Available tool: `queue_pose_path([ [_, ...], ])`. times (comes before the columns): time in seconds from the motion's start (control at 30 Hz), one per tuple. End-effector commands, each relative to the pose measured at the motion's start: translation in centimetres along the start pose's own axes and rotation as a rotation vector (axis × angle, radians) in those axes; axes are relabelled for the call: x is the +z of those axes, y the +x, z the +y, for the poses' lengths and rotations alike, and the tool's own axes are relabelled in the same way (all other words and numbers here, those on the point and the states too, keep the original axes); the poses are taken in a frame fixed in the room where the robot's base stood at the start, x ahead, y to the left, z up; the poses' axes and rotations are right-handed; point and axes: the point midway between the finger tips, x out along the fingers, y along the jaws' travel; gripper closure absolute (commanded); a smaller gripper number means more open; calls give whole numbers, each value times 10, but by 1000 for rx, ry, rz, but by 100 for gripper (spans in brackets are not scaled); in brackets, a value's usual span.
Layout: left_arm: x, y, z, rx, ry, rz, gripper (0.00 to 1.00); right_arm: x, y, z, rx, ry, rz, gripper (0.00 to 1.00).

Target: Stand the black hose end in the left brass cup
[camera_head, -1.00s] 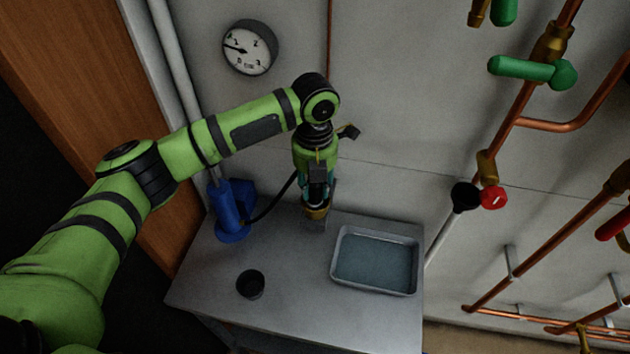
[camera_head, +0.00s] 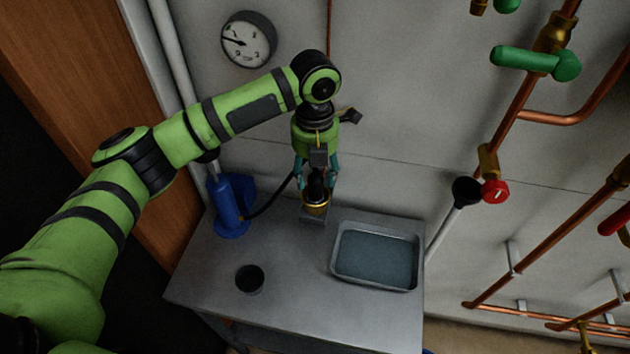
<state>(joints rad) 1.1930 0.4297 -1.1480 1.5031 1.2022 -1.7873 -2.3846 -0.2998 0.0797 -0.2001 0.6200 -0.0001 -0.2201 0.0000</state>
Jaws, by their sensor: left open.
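The black hose end (camera_head: 316,184) stands roughly upright in a brass cup (camera_head: 316,207) at the back of the grey table. Its hose (camera_head: 268,204) curves over from a blue pump (camera_head: 231,205) on the left. My left gripper (camera_head: 317,184) is directly above the cup, with its teal fingers open on either side of the hose end. Whether a finger still touches the hose end, and how deep it sits, I cannot tell. I see only one brass cup. My right gripper is out of view.
A metal tray of bluish liquid (camera_head: 376,257) is right of the cup on the table (camera_head: 300,290). A small dark cup (camera_head: 250,279) stands at the front left. A gauge (camera_head: 248,40) and copper pipes (camera_head: 520,105) with valves are on the wall.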

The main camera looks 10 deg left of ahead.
Motion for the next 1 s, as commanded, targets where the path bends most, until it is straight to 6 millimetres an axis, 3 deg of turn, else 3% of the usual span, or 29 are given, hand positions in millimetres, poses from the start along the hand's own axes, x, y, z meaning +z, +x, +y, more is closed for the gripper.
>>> queue_pose_path([
  [0.2,1,-47,0,-1,0,-5,45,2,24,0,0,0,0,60],
  [0.43,1,-86,0,0,-1,-2,45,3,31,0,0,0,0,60],
  [0.6,0,-96,0,0,-1,1,45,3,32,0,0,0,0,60],
  [1.0,0,-97,0,0,-1,1,45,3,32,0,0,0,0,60],
])
